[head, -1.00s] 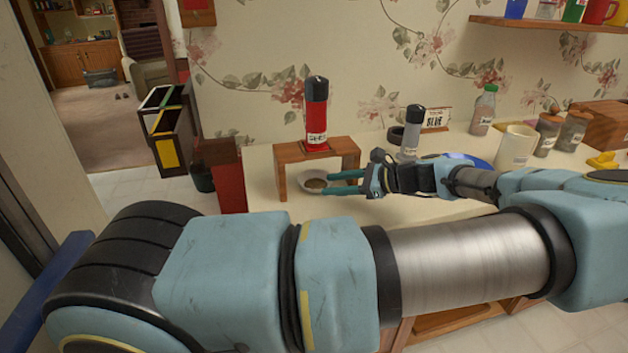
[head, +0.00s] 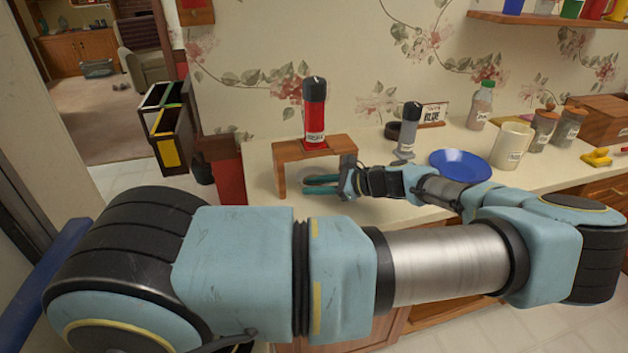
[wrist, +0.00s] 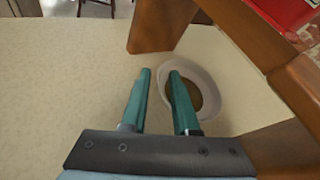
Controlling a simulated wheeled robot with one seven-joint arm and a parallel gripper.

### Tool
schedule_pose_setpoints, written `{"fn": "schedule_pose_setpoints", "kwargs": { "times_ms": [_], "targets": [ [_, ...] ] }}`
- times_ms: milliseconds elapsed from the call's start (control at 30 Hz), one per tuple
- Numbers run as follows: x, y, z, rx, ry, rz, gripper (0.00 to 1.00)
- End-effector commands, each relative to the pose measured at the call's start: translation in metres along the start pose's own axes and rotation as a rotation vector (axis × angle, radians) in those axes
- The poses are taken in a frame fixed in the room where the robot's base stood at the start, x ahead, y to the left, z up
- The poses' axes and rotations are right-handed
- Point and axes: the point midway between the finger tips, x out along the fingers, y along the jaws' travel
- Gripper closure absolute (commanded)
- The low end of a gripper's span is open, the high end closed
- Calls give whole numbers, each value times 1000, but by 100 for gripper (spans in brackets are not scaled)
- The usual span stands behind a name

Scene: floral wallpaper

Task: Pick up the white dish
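The white dish (wrist: 209,82) is a small round bowl with a brown inside, under the wooden stand (wrist: 155,25) in the wrist view. In the head view I cannot make the dish out; my gripper covers that spot. My gripper (wrist: 160,72) is open, with two teal fingers. Its right finger overlaps the inside of the dish and its left finger is outside, so the dish's left rim lies between them. I cannot tell whether a finger touches it. In the head view my gripper (head: 306,185) reaches in under the wooden stand.
A red pepper-mill-like bottle (head: 314,112) stands on the wooden stand. A grey bottle (head: 408,132), a blue plate (head: 460,165) and a cream mug (head: 511,146) are to the right. The stand's legs are close to my gripper. The counter left of my fingers is clear in the wrist view.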

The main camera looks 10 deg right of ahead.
Motion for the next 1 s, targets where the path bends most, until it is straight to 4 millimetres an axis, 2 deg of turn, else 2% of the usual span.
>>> {"fn": "schedule_pose_setpoints", "kwargs": {
  "times_ms": [33,233,1000],
  "targets": [
    [0,0,0,0,0,0,78],
    [0,0,0,0,0,0,100],
    [-1,-1,2,0,1,0,100]
  ]
}}
